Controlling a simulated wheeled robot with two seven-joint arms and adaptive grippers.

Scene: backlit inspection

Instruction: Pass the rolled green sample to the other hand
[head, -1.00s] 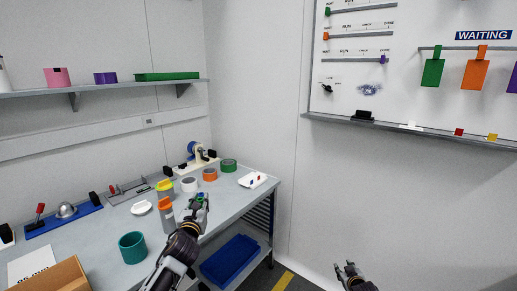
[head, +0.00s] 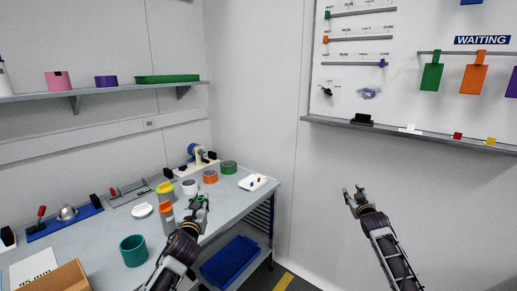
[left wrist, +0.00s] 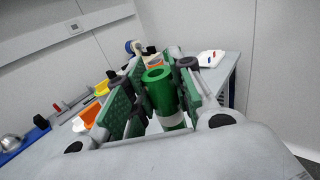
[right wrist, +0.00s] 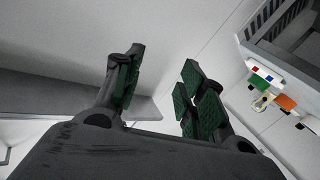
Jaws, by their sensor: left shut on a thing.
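The rolled green sample (left wrist: 160,92) is a green cylinder with a hole in its end and a pale band near its lower part. It stands between the pads of my left gripper (left wrist: 157,98), which is shut on it. In the head view my left gripper (head: 201,203) is above the bench's right part; the sample is too small there to tell from the green pads. My right gripper (head: 352,192) is raised to the right of the bench, apart from the sample. In the right wrist view it (right wrist: 162,82) is open and empty.
The grey bench (head: 232,200) carries a green roll (head: 228,167), an orange roll (head: 210,177), a white tray (head: 253,182), orange-topped and yellow-topped containers and a teal cup (head: 133,251). A blue bin (head: 230,261) is below. The space between my grippers is clear.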

